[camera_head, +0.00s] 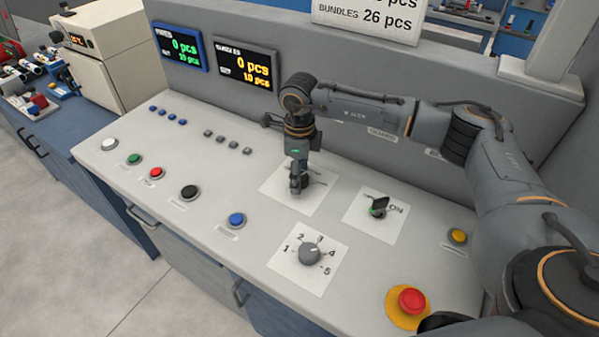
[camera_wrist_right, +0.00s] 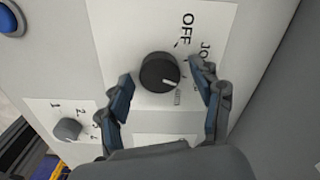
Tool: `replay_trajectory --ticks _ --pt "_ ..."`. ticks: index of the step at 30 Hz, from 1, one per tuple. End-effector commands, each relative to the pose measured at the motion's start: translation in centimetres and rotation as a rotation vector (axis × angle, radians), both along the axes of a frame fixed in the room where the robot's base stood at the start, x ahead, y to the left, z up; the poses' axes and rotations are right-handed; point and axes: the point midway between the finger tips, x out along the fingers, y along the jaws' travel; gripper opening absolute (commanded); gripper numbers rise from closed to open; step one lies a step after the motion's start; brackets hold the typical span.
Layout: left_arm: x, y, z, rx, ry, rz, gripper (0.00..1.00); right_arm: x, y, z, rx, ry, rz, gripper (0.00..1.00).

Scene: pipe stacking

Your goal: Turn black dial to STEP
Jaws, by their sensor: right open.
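The black dial (camera_wrist_right: 159,72) sits on a white label plate (camera_wrist_right: 212,22) in the right wrist view. The plate reads OFF and a partly hidden word starting "JO". The dial's white mark points down and right, toward a small label that I cannot read. My right gripper (camera_wrist_right: 161,76) is open, its two fingers on either side of the dial, with gaps visible. In the head view my right gripper (camera_head: 296,184) hangs over the dial's plate (camera_head: 279,188) and hides most of the dial. My left gripper is out of view.
A numbered grey dial (camera_head: 311,253) is in front, and an ON switch (camera_head: 378,206) is to the right. A red emergency button (camera_head: 411,300) sits near the front edge. Several coloured buttons line the left side. Two displays (camera_head: 246,64) stand at the back wall.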

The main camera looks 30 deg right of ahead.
Motion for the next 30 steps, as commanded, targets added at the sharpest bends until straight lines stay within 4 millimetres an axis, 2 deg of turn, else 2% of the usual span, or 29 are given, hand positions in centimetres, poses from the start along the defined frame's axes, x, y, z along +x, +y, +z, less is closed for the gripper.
replay_trajectory --ticks 5,19,24,30 --pt "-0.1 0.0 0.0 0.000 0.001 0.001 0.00 0.1 0.0 1.1 0.001 -0.002 0.000 0.65" --pt "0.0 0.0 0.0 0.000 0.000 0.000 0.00 0.1 0.0 10.2 0.001 -0.003 0.000 0.65" --pt "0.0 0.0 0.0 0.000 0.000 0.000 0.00 0.0 0.0 11.7 0.000 -0.001 0.001 0.65" --pt "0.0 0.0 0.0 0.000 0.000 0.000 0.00 0.0 0.0 12.0 0.000 0.000 0.000 0.65"
